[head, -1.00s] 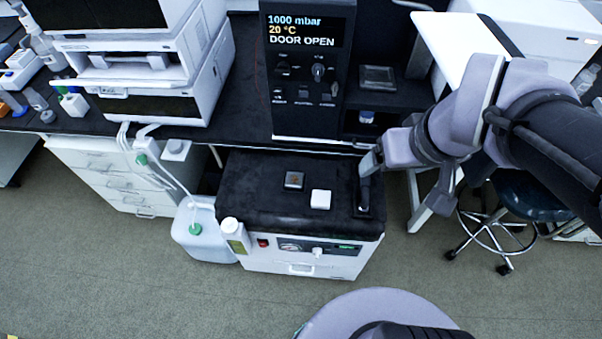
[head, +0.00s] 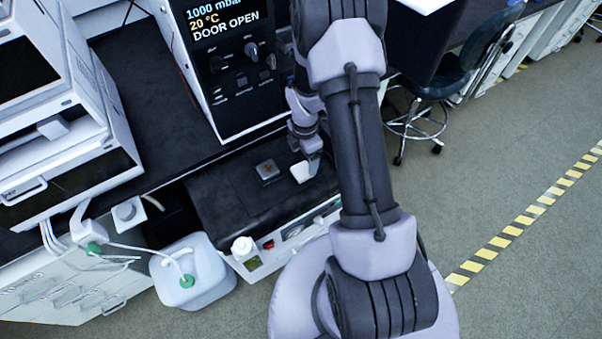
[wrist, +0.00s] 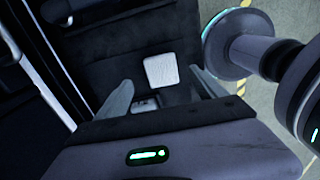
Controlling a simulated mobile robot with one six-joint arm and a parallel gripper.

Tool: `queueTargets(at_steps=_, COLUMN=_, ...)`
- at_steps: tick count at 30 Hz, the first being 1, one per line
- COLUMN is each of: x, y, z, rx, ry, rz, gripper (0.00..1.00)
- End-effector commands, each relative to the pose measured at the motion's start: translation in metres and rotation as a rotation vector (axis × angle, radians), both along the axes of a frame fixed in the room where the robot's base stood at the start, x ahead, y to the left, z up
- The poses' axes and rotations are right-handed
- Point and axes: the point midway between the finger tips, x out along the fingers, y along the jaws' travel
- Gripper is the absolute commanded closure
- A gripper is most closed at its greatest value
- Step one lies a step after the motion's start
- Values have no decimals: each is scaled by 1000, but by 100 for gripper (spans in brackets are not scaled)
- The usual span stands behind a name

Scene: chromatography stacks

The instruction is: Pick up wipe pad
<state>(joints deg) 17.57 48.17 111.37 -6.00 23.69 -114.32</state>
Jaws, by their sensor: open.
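The wipe pad appears to be the small white square (head: 302,172) on the black top of the low cabinet (head: 230,205). In the wrist view the white pad (wrist: 161,70) lies flat, in line with the gap between my fingers and just beyond their tips. My gripper (wrist: 163,88) is open, with a pale finger on either side and nothing held. In the head view my gripper (head: 313,158) is just above the pad's right side, and my arm hides the area to the right. I cannot tell the exact height between fingers and pad.
A dark instrument panel (head: 232,60) reading "DOOR OPEN" stands behind. A white jug (head: 192,275) with tubing and a small white bottle (head: 245,252) stand at the front left.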

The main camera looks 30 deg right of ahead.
Motion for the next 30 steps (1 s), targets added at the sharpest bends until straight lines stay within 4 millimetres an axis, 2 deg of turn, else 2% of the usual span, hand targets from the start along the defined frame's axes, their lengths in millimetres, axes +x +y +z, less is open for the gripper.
queueTargets(at_steps=5, x=-1, y=0, z=-18, rx=0, ry=0, rz=0, gripper=20)
queueTargets(at_steps=11, x=-3, y=1, z=-58, rx=1, ry=1, rz=-1, gripper=20)
queueTargets(at_steps=17, x=-2, y=1, z=-58, rx=0, ry=-2, rz=-1, gripper=20)
queueTargets(at_steps=20, x=-2, y=1, z=-58, rx=0, ry=-2, rz=-1, gripper=36)
queueTargets(at_steps=27, x=-2, y=1, z=-58, rx=0, ry=-2, rz=-1, gripper=83)
queueTargets(at_steps=30, x=-2, y=1, z=-58, rx=0, ry=-2, rz=-1, gripper=84)
